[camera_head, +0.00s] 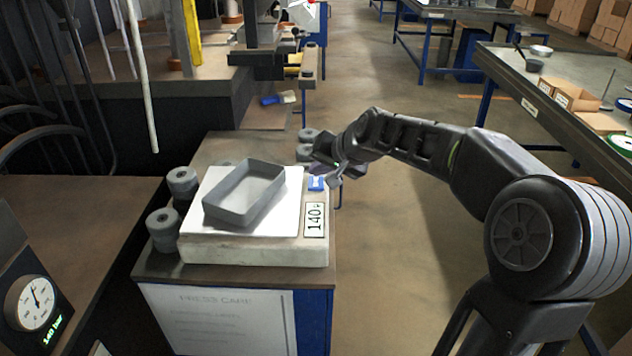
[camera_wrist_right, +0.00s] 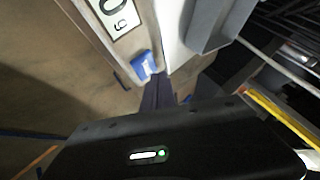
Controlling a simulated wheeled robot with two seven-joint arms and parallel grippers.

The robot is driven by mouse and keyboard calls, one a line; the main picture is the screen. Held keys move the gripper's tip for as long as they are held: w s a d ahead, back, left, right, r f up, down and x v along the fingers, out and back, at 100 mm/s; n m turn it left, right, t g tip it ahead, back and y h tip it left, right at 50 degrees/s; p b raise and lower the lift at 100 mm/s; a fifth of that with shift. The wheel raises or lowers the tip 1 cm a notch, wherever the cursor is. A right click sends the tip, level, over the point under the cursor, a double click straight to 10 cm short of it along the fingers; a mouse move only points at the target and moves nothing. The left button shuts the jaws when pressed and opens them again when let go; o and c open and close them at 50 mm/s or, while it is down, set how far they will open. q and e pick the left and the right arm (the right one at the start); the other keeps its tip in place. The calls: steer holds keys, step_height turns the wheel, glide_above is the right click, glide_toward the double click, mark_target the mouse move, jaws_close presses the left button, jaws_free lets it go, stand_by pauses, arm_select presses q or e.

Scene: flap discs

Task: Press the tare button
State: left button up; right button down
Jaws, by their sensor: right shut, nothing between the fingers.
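The blue tare button (camera_head: 316,184) is on the scale's right side, behind the display. It also shows in the wrist view (camera_wrist_right: 143,65). A grey rectangular tray (camera_head: 224,208) sits on the plate. My right gripper (camera_head: 328,172) is shut and empty beside the button. In the wrist view its closed fingertips (camera_wrist_right: 157,80) are very close to the button; I cannot tell whether they touch it. My left gripper is not in view.
Grey flap disc stacks (camera_head: 163,228) stand left of the scale, and more (camera_head: 307,142) stand behind it. A pressure gauge (camera_head: 36,302) is at the lower left. A workbench (camera_head: 560,100) is at the right, with open floor between.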

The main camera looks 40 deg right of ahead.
mark_target(318, 184)
steer(key=shift+f, duration=0.15)
stand_by(0.3)
steer(key=shift+f+b, duration=0.3)
steer(key=shift+b, duration=0.15)
steer(key=shift+f+b, duration=0.35)
steer(key=shift+f, duration=0.05)
stand_by(0.4)
stand_by(0.4)
steer(key=shift+r+p, duration=0.65)
steer(key=shift+r, duration=0.2)
step_height(318, 184, up, 5)
steer(key=p, duration=0.4)
stand_by(0.8)
